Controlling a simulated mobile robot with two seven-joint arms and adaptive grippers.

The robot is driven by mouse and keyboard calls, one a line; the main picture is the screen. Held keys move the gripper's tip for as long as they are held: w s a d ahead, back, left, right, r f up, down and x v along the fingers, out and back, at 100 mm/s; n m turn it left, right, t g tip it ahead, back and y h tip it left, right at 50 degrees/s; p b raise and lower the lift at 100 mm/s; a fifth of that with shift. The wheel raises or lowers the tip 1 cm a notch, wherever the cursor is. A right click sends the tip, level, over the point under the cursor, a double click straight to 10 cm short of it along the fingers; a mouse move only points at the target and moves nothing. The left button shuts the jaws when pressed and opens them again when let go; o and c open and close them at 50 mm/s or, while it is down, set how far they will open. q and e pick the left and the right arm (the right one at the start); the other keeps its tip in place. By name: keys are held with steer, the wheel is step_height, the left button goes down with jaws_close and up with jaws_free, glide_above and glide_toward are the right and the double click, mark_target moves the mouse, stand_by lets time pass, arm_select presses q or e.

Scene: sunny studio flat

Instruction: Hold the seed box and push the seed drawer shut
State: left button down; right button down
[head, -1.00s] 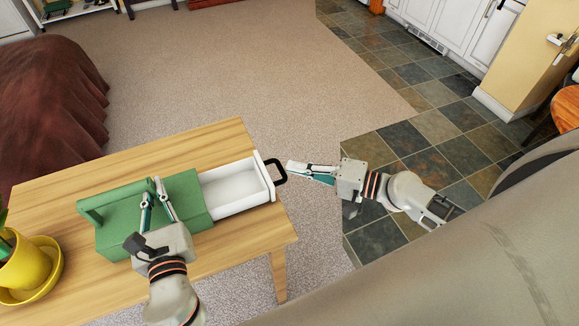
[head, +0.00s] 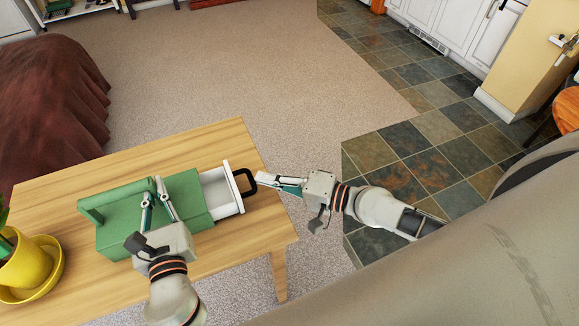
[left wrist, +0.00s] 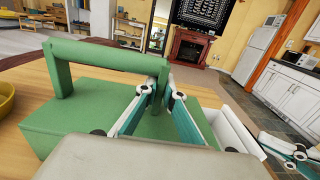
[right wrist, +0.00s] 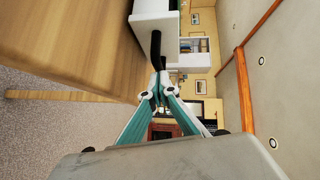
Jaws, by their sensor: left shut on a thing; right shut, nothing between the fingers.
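The green seed box (head: 185,192) sits on the wooden table, its bar handle (left wrist: 105,54) on top. My left gripper (head: 156,184) is shut on the handle's right-hand post, which shows between the fingers in the left wrist view (left wrist: 162,82). The white seed drawer (head: 219,190) sticks partly out of the box's right side and looks empty inside. Its black handle (head: 247,181) faces right. My right gripper (head: 258,178) is shut and empty, its fingertips at the drawer handle, seemingly touching it. The handle also shows in the right wrist view (right wrist: 156,48).
The wooden table (head: 205,145) has bare room behind and in front of the box. A yellow plant pot (head: 25,265) on a saucer stands at the table's left. The table's right edge lies just below the drawer handle.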

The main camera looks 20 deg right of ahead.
steer(key=a, duration=0.6)
steer(key=shift+a, duration=0.2)
arm_select(q)
steer(key=shift+d, duration=0.1)
arm_select(e)
steer(key=shift+a, duration=0.2)
arm_select(q)
steer(key=shift+d, duration=0.1)
arm_select(e)
steer(key=shift+s+a, duration=0.1)
steer(key=shift+d+r, duration=0.1)
steer(key=shift+d, duration=0.35)
steer(key=d, duration=0.3)
steer(key=shift+d+r, duration=0.3)
steer(key=shift+d, duration=0.05)
arm_select(q)
steer(key=shift+a, duration=0.2)
arm_select(e)
steer(key=v, duration=0.9)
steer(key=shift+s+d, duration=0.25)
steer(key=shift+r, duration=0.1)
